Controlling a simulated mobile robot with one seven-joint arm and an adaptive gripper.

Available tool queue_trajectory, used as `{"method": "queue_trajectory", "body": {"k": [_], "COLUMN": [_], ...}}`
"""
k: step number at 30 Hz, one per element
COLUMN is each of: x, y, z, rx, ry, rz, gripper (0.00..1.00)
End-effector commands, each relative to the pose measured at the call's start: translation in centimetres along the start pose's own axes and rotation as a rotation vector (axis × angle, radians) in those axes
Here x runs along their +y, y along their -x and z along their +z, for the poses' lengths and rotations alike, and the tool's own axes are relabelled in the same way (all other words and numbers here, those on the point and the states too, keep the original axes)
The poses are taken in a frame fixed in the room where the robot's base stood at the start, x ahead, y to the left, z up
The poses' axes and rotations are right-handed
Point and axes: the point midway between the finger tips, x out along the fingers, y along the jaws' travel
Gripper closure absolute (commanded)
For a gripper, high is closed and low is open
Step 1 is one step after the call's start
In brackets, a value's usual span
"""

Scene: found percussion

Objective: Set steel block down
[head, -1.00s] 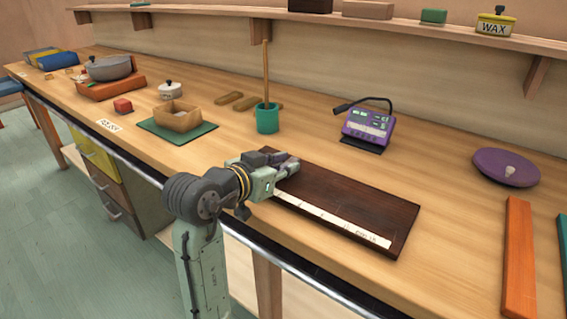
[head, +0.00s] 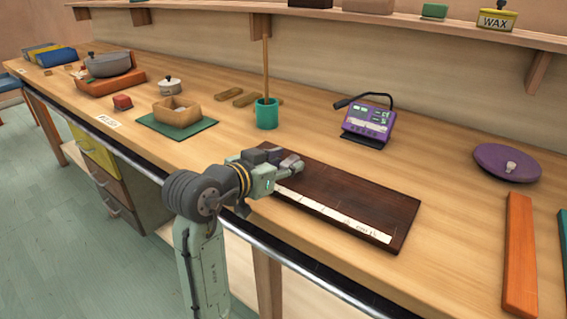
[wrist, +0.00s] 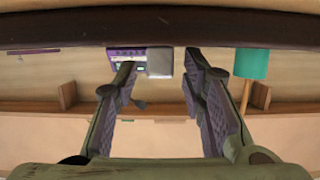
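The steel block (wrist: 160,62) shows in the wrist view as a small light-grey block between my fingertips, with a gap on each side. That view is upside down, and the block's lower face meets the edge of the dark board, so it appears to stand on it. My gripper (head: 290,166) is open around the block, low over the left end of the dark board (head: 350,200) in the head view. The board has a white marked strip (head: 340,218) along its front edge. In the head view I cannot clearly tell the block from my fingers.
A teal cup (head: 266,115) with an upright stick stands behind my gripper. A purple device (head: 368,122) stands behind the board, and a purple disc (head: 507,164) and orange bar (head: 520,250) lie right. A box (head: 177,113) on a green mat is left. The board's right part is clear.

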Motion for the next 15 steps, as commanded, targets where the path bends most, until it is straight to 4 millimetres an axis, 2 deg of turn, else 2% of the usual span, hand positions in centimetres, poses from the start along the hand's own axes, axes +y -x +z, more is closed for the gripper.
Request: {"method": "queue_trajectory", "body": {"k": [2,5,15], "x": [-0.1,-0.1,-0.1], "y": [0.2,1.5,8.3], "z": [-0.1,-0.1,0.1], "rx": [0.001,0.002,0.002], "ry": [-0.001,-0.001,-0.002], "rz": [-0.002,-0.002,-0.004], "gripper": [0.62,0.62,0.62]}}
